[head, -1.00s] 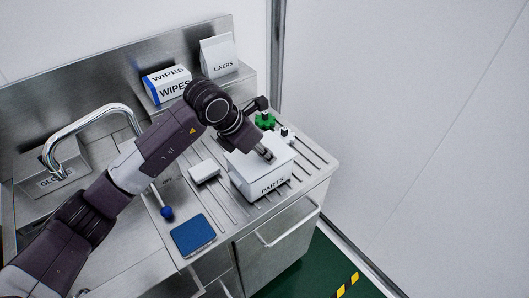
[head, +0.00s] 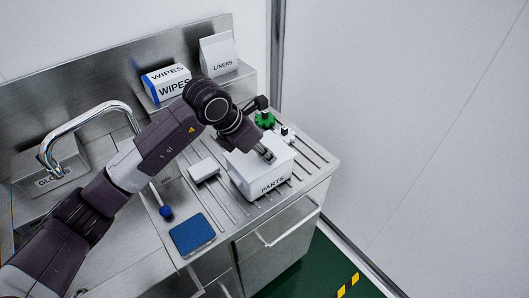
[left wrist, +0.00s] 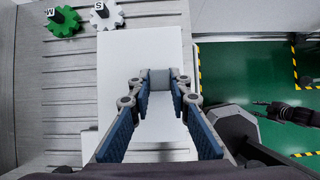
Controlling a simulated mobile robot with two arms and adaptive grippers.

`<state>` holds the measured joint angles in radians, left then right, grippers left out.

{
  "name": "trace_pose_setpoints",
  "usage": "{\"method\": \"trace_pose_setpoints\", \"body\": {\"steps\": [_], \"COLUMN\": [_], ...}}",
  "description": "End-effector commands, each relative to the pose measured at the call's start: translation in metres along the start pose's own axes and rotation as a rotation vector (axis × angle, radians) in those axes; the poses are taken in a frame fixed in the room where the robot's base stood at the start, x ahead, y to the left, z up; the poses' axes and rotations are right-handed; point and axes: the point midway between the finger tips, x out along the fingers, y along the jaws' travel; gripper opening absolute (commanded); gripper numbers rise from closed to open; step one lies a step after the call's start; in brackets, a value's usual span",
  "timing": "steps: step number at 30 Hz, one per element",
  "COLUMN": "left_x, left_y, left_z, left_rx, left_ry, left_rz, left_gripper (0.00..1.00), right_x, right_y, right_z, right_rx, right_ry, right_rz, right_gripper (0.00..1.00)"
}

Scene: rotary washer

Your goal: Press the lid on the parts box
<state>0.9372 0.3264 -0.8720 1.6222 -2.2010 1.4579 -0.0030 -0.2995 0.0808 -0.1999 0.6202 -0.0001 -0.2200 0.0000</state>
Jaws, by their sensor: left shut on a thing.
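The white parts box (head: 259,186), marked PARTS, stands on the ribbed drainboard. Its white lid (head: 243,158) covers the top, and I cannot tell if any gap is left under the rim. My left gripper (head: 267,156) points down at the middle of the lid. In the left wrist view my left gripper (left wrist: 164,80) is shut on a small grey block, apparently the lid's handle (left wrist: 160,79), at the middle of the white lid (left wrist: 145,45). What seems to be my right gripper (left wrist: 278,111) shows small and dark at the right of the left wrist view, over the green floor.
A green gear (head: 265,120) and a white gear (head: 286,135) stand just behind the box. A white block (head: 204,170), a blue pad (head: 193,235) and a blue-ended tool (head: 167,212) lie to the left. The counter's right edge is close to the box.

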Motion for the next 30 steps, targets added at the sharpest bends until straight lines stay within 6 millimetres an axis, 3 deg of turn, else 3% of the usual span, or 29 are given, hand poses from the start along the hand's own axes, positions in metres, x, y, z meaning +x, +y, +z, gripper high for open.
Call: {"method": "trace_pose_setpoints", "body": {"steps": [14, 15, 20, 30], "left_x": [0.0008, 0.0008, 0.0009, -0.0027], "left_y": [0.0002, 0.0002, 0.0002, 0.0005], "left_z": [-0.0004, -0.0004, -0.0005, -0.0004], "left_rx": [0.000, 0.000, 0.000, 0.000], "left_ry": [-0.001, -0.001, 0.000, -0.001], "left_rz": [0.000, 0.000, 0.000, 0.001], "left_gripper": [0.00, 0.21, 0.38, 0.38], "right_x": [0.0028, 0.0028, 0.0028, 0.0028], "right_y": [-0.0017, -0.0017, -0.0018, -0.0003], "right_z": [0.0001, 0.0001, 0.0002, 0.0014], "right_rx": [0.001, 0.001, 0.001, 0.000], "right_ry": [0.000, 0.000, 0.000, -0.001], "right_rz": [-0.002, -0.002, -0.002, 0.000], "right_gripper": [0.31, 0.31, 0.31, 0.31]}}
